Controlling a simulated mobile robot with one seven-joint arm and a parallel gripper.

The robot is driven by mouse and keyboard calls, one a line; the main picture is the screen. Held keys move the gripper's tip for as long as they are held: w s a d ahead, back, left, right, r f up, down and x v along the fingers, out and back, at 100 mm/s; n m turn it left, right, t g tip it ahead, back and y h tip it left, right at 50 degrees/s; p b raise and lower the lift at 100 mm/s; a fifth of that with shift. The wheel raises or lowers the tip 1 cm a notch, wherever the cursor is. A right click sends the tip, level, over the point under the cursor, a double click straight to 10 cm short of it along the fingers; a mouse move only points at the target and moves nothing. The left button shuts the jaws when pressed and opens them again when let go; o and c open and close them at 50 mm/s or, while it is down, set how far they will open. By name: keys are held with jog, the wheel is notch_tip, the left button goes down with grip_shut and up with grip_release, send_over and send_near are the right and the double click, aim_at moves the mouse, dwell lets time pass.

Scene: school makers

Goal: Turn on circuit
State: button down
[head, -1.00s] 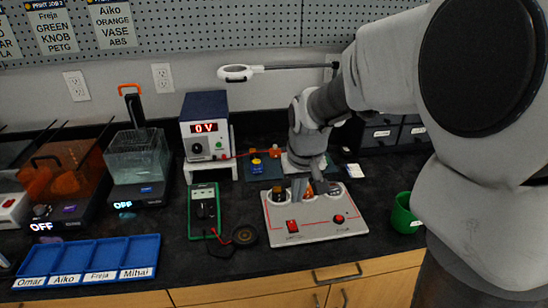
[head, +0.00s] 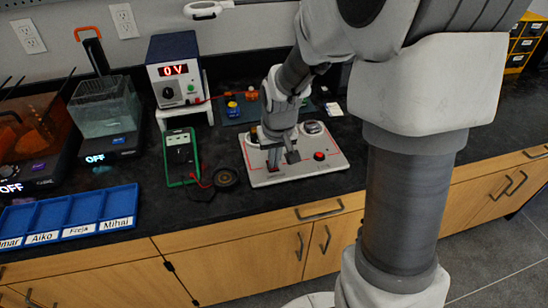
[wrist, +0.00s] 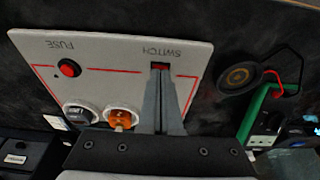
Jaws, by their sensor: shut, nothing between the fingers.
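The circuit board (head: 300,171) is a light grey panel with red lines, lying on the dark bench; it also shows in the wrist view (wrist: 110,48). My gripper (head: 274,165) is shut and empty, pointing down at the board. In the wrist view its fingertips (wrist: 161,76) are at the red switch (wrist: 160,66) marked SWITCH and cover part of it; I cannot tell if they touch. The red FUSE button (wrist: 69,68) is apart from the gripper, and also shows in the head view (head: 319,156). The power supply (head: 178,72) behind reads 0 V.
A green multimeter (head: 181,157) and a round black buzzer (head: 226,178) with leads lie left of the board. A blue labelled tray (head: 70,215) and a water tank (head: 104,104) stand further left. Bench right of the board is clear up to my arm.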

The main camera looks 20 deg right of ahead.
jog(key=shift+s+f, duration=0.1)
jog(key=shift+f, duration=0.25)
jog(key=shift+w+r, duration=0.4)
jog(key=shift+w, duration=0.3)
jog(key=shift+r, duration=0.1)
jog(key=shift+r+p, duration=0.35)
jog(key=shift+p, duration=0.2)
jog(key=p+v, duration=0.3)
jog(key=shift+w+r, duration=0.2)
jog(key=shift+r, duration=0.2)
jog(key=s+r+p, duration=0.1)
jog(key=s+r, duration=0.3)
jog(key=r, duration=0.4)
jog(key=shift+s, duration=0.4)
jog(key=shift+r+p, duration=0.15)
jog(key=shift+p, duration=0.15)
